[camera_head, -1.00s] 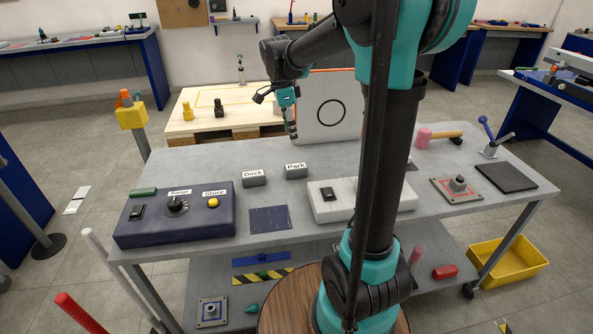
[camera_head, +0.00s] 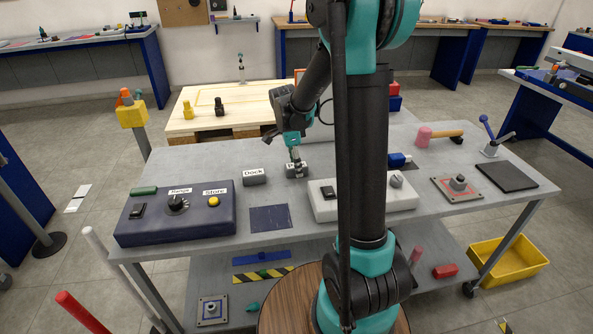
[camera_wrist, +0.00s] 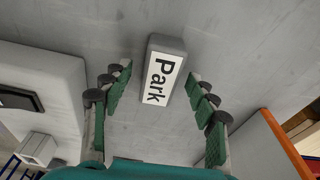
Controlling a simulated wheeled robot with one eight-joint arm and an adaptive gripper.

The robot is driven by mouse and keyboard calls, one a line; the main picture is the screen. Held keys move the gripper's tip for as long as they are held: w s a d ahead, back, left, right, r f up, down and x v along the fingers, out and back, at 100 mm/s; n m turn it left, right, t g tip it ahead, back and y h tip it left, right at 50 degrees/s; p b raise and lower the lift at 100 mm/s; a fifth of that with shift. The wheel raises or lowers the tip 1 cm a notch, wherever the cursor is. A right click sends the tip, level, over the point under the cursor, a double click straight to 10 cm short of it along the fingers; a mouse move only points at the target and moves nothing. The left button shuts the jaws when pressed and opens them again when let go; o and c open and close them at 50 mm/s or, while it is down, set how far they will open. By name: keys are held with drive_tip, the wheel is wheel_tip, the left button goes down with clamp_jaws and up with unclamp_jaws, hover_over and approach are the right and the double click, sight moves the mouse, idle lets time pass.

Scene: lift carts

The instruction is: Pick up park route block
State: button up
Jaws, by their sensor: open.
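The park route block (camera_head: 303,173) is a small grey block with a white "Park" label, lying on the grey table top. In the head view my gripper (camera_head: 296,160) is right over it and hides part of the label. In the wrist view the block (camera_wrist: 162,72) lies between the two green-padded fingers of my gripper (camera_wrist: 160,98), with a gap on each side. My gripper is open and empty. The similar dock block (camera_head: 254,177) lies to its left on the table.
A dark blue control box (camera_head: 175,213) with Range and Store labels stands at the left. A white switch box (camera_head: 362,200) stands to the right, in front of the block. A dark square pad (camera_head: 270,219) lies in front.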

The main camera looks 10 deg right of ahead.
drive_tip(key=shift+d+f, duration=0.1)
drive_tip(key=shift+f, duration=0.45)
drive_tip(key=c, duration=1.3)
